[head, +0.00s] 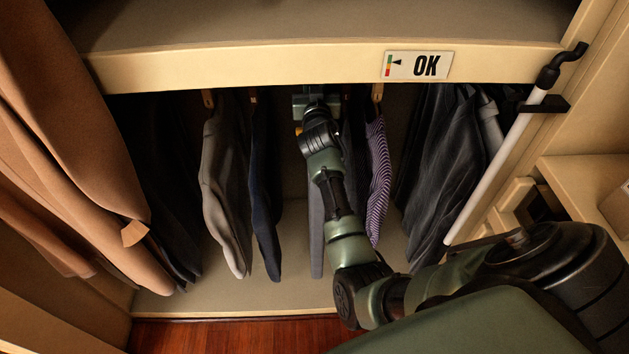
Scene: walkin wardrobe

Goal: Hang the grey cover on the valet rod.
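My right arm reaches in from the lower right under the shelf. Its gripper (316,97) is up at the shelf's underside among the hanging clothes. Its fingertips are too small and dark to show whether they are open or shut. A narrow grey piece (316,240) hangs below the gripper, partly behind my arm; its top is hidden. It may be the grey cover, but I cannot tell whether it is held. A light grey garment (222,190) hangs further left. I cannot make out a valet rod. My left gripper is out of view.
A shelf front (250,64) with an OK sign (417,66) crosses above. Tan coats (70,150) hang at left, a navy garment (263,190), a purple striped one (378,175) and dark clothes (450,170) inside. A white pole (497,165) leans at right.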

